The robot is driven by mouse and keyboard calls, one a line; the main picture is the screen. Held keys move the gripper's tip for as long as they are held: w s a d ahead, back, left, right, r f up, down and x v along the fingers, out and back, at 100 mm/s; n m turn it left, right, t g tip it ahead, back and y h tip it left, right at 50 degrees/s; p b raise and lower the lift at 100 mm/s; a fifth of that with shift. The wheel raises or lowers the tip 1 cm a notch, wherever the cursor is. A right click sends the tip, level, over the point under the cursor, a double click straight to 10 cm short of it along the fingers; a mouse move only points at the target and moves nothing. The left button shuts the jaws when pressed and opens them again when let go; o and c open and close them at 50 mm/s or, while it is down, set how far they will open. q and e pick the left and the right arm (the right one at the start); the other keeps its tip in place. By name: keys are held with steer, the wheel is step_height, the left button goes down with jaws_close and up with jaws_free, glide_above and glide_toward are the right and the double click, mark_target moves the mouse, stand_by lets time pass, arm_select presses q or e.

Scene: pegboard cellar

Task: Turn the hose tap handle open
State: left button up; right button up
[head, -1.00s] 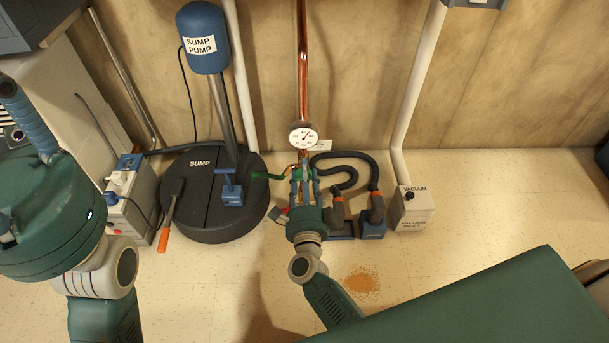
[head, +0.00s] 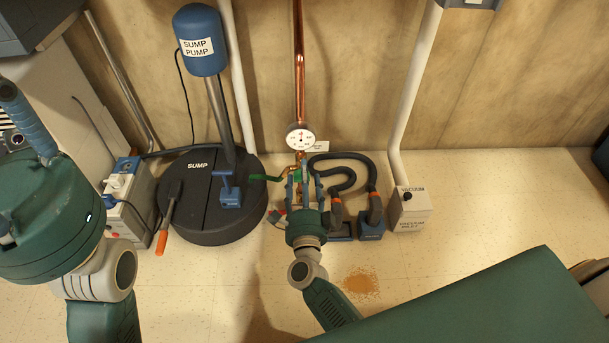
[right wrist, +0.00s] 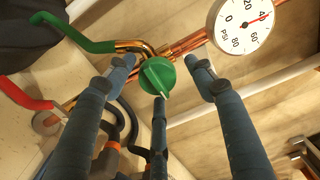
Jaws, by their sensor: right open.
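A round green knob (right wrist: 157,76) with a white pointer sits on the copper pipework, between my right gripper's fingers in the right wrist view. In the head view a bit of its green (head: 305,171) shows between the fingers. My right gripper (head: 304,180) is open, its blue-grey fingers spread around the knob; I cannot tell if any touches it. A green lever (right wrist: 75,36) and a red lever (right wrist: 24,94) are on pipes to the left. Which of these handles is the hose tap's is not labelled legibly. My left gripper (head: 14,110) shows only partly at the left edge.
A pressure gauge (head: 300,137) is on the copper pipe just above. The black sump lid (head: 185,205) and pump (head: 201,40) stand to the left. Dark hoses (head: 345,165) and a vacuum inlet box (head: 411,212) are to the right.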

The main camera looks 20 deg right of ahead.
steer(key=v, duration=1.1)
steer(key=shift+r, duration=0.15)
